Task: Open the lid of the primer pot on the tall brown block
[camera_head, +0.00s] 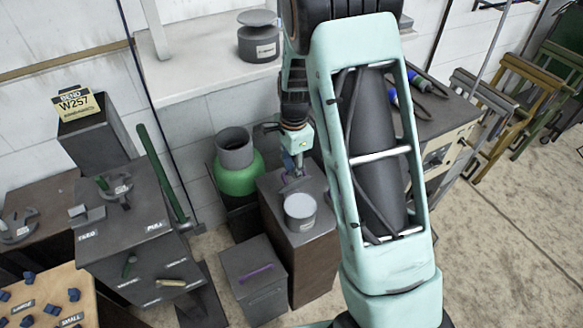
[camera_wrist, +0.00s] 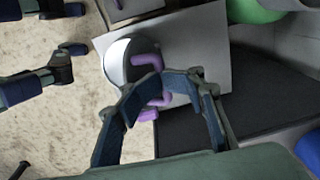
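The primer pot (camera_head: 300,222) is a dark grey can with a pale round lid (camera_head: 299,205). It stands upright on the tall brown block (camera_head: 314,270), near its front edge. The lid looks shut. In the wrist view the pale lid (camera_wrist: 118,62) shows at upper left on the block's grey top (camera_wrist: 200,42). Purple bent pieces (camera_wrist: 147,62) show beside the lid and between my fingers; I cannot tell what each belongs to. My gripper (camera_head: 293,180) is just behind and above the pot.
A green bottle with a grey collar (camera_head: 238,175) stands behind the block. A grey box with a purple handle (camera_head: 254,275) is front left. A panel with levers (camera_head: 120,215) is further left. Another grey pot (camera_head: 258,45) sits on a shelf. Floor is open at right.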

